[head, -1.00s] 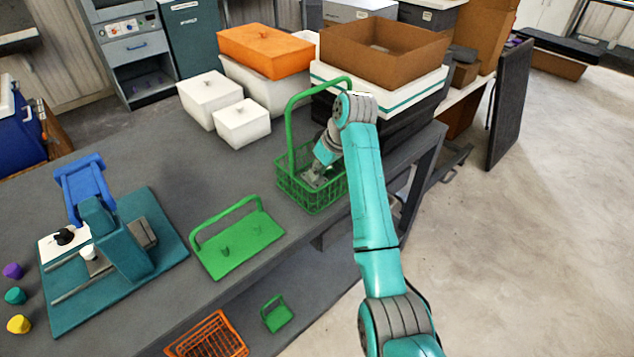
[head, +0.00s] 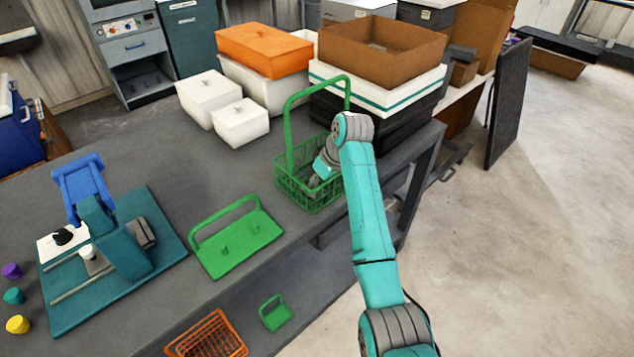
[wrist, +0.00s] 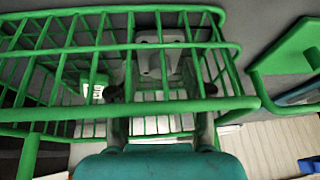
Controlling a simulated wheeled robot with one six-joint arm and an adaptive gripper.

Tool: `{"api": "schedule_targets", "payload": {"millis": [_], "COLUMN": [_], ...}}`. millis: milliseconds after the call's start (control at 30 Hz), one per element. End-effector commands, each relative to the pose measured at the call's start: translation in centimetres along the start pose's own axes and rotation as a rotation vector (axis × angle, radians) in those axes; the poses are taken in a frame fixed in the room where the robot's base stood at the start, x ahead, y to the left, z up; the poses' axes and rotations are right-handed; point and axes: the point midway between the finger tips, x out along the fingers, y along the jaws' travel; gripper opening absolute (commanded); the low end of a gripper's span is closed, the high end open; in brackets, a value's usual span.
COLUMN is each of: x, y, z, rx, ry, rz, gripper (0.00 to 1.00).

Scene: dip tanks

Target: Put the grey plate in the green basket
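The green basket (head: 284,185) is a wire basket with a tall handle, standing on the dark bench near its right edge. My gripper (head: 318,186) is down inside the basket, partly hidden by its wires. In the wrist view my gripper (wrist: 162,92) has its two dark fingertips well apart, behind green wires. A grey piece with holes, which looks like the grey plate (wrist: 158,62), shows between and beyond the fingertips, with gaps on both sides. It appears to be inside the basket; the wires hide part of it, and I cannot tell exactly how it rests.
A flat green plate with a handle (head: 240,256) lies left of the basket. White lidded tanks (head: 240,124), an orange-lidded tank (head: 263,50) and a brown box (head: 385,55) stand behind. A teal fixture (head: 120,250) is at left. The basket's handle and wires surround my gripper.

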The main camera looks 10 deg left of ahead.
Motion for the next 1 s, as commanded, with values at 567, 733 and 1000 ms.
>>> {"api": "schedule_targets", "payload": {"millis": [567,733,1000], "x": [-6.5,-9.5,-11.9], "y": [0.1,0.1,0.0], "z": [-0.1,-0.1,0.0], "rx": [0.001,-0.001,0.000], "ry": [0.003,0.003,0.000], "rz": [0.002,0.002,0.000], "gripper": [0.49,0.49,0.49]}}
